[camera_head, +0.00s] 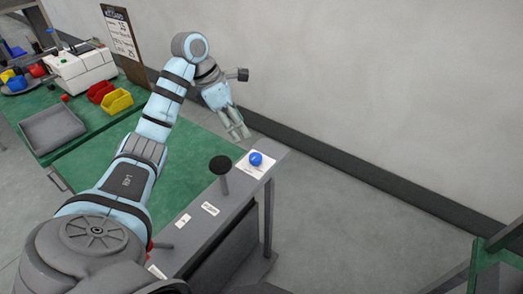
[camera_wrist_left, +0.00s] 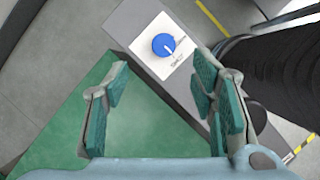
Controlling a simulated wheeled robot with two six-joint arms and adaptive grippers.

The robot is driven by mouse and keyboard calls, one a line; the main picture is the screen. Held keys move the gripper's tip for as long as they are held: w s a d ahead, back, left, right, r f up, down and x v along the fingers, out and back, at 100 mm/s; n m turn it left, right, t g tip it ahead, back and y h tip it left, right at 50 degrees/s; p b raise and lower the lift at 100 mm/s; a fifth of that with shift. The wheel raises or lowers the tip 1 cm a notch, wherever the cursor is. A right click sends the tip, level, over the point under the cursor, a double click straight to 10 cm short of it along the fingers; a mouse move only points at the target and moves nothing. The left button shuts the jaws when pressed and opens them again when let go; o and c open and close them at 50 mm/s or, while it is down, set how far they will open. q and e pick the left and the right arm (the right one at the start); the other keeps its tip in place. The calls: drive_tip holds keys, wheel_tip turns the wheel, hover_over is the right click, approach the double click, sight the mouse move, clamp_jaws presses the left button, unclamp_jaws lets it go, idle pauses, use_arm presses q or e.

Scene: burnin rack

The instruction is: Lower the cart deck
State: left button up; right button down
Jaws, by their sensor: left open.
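A grey cart or stand (camera_head: 230,205) with a narrow top is at the centre of the head view. A blue knob (camera_head: 255,159) with a white pointer mark sits on a white label plate at its far end. The knob also shows in the left wrist view (camera_wrist_left: 163,45), ahead of the fingers. A black round-headed lever (camera_head: 220,165) stands up from the same top. My left gripper (camera_head: 237,128) is open and empty, above and beyond the knob, apart from it. Its teal-padded fingers are spread in the wrist view. I cannot tell which surface is the deck. My right gripper is out of view.
A green table (camera_head: 185,165) at the left carries a grey tray (camera_head: 52,129), red and yellow bins (camera_head: 116,101) and a white machine (camera_head: 82,72). A grey wall is behind. Floor to the right is clear up to a green frame (camera_head: 497,268).

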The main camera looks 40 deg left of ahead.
use_arm(q)
drive_tip(key=b, duration=0.3)
approach(255, 157)
drive_tip(key=f, duration=0.2)
drive_tip(key=x, duration=0.4)
drive_tip(key=w+x, duration=0.1)
drive_tip(key=x, duration=0.2)
drive_tip(key=shift+d+r, duration=0.1)
drive_tip(key=shift+d, duration=0.1)
drive_tip(key=shift+s+r, duration=0.15)
drive_tip(key=shift+s, duration=0.15)
drive_tip(key=shift+c, duration=0.9)
drive_tip(key=c, duration=1)
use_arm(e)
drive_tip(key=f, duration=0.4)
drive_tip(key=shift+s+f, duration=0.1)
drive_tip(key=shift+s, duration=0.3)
